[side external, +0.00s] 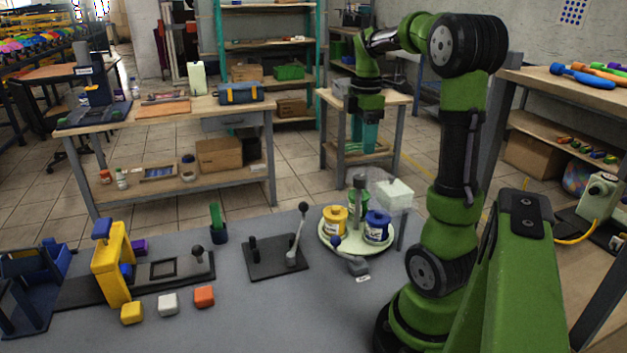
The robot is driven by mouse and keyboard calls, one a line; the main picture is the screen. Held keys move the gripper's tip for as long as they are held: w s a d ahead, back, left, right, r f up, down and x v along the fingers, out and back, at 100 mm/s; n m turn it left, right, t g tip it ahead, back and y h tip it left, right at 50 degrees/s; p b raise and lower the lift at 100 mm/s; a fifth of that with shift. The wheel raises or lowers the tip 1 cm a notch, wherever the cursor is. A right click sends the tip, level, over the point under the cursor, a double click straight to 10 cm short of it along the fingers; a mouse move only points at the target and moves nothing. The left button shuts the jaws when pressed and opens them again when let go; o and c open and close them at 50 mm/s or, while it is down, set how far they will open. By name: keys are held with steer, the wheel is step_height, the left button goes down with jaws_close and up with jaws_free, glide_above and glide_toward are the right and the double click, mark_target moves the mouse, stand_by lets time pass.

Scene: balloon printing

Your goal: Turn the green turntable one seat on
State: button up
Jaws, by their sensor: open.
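The round pale green turntable (356,239) stands on the grey worktop, right of centre. It carries a yellow pot (335,221) at its left, a blue pot (377,227) at its right front and a green pot (361,198) at the back, partly hidden by a grey post (358,186). My gripper (364,147) has teal fingers pointing down, open and empty. In the picture it is above the turntable, apart from it; its exact distance behind or over it is unclear.
Left is a dark plate (275,262) with an upright lever (297,232). Farther left are a yellow press (110,262) and yellow, white and orange blocks (204,296). The worktop's front middle is clear.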

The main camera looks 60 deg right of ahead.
step_height(320, 180, up, 7)
stand_by(0.3)
steer(key=shift+r, duration=0.1)
steer(key=w+a+f+m+t, duration=0.2)
steer(key=w+a+f+m, duration=0.1)
steer(key=a+m, duration=0.35)
steer(key=w+a+f+m+t, duration=0.2)
steer(key=a+f+m, duration=0.1)
steer(key=a+m, duration=0.3)
steer(key=s+a+f+t+y, duration=0.1)
steer(key=s+a, duration=0.1)
steer(key=a, duration=0.7)
steer(key=s+a+f+t+y, duration=0.1)
steer(key=a+t, duration=0.1)
steer(key=a, duration=0.7)
steer(key=shift+s, duration=0.4)
